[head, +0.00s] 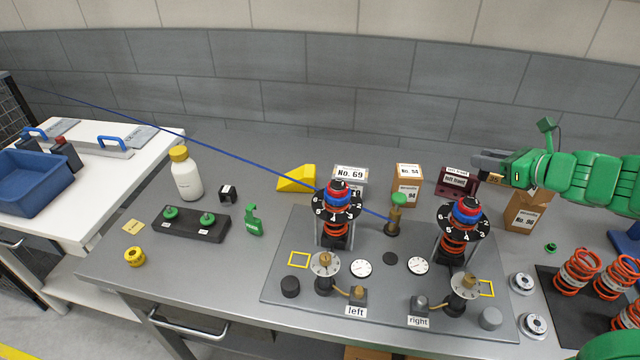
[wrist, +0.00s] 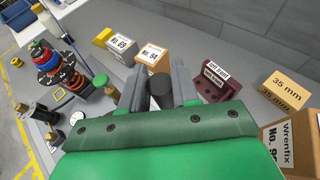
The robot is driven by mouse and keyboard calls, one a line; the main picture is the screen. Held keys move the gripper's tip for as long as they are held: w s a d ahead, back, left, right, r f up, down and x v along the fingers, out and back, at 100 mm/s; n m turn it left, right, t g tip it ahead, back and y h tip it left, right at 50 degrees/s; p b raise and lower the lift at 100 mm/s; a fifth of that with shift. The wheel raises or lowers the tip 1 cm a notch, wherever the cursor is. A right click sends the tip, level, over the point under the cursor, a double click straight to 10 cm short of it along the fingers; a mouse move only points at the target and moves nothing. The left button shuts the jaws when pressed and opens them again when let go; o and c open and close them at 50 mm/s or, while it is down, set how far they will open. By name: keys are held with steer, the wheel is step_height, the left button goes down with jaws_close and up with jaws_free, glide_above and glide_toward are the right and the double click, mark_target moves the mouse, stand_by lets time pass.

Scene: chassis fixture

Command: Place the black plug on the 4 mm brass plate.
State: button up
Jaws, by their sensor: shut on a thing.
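My gripper (head: 488,162) is raised above the back right of the grey bench, beside the right spring tower. In the wrist view its two grey fingers (wrist: 158,92) are shut on a short black cylinder, which I take as the black plug (wrist: 160,86). In the head view the plug cannot be made out at the fingers. A small flat yellow plate (head: 133,226) lies at the bench's left, far from my gripper. It may be the 4 mm brass plate, but its print is too small to read.
The fixture board (head: 380,305) carries two spring towers (head: 338,205) (head: 461,222), dials and a green-topped post (head: 397,205). Boxes (head: 408,180) and a dark red block (head: 457,180) stand behind.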

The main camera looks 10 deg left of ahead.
steer(key=w+a+n+g+y, duration=0.25)
steer(key=a+n+g, duration=0.25)
steer(key=a, duration=3.5)
steer(key=s+a+n+g, duration=0.2)
steer(key=s+a, duration=0.7)
steer(key=a, duration=0.3)
steer(key=s+a+f+n+g+y, duration=0.1)
steer(key=s+a+g, duration=0.1)
steer(key=s+a, duration=0.75)
steer(key=s+a+n+g, duration=0.2)
steer(key=s+a, duration=0.5)
steer(key=a, duration=0.7)
glide_above(133, 226)
steer(key=shift+s+f, duration=0.1)
steer(key=shift+f, duration=7.1)
steer(key=shift+f+y, duration=0.25)
steer(key=shift+f, duration=1.25)
steer(key=shift+f, duration=0.15)
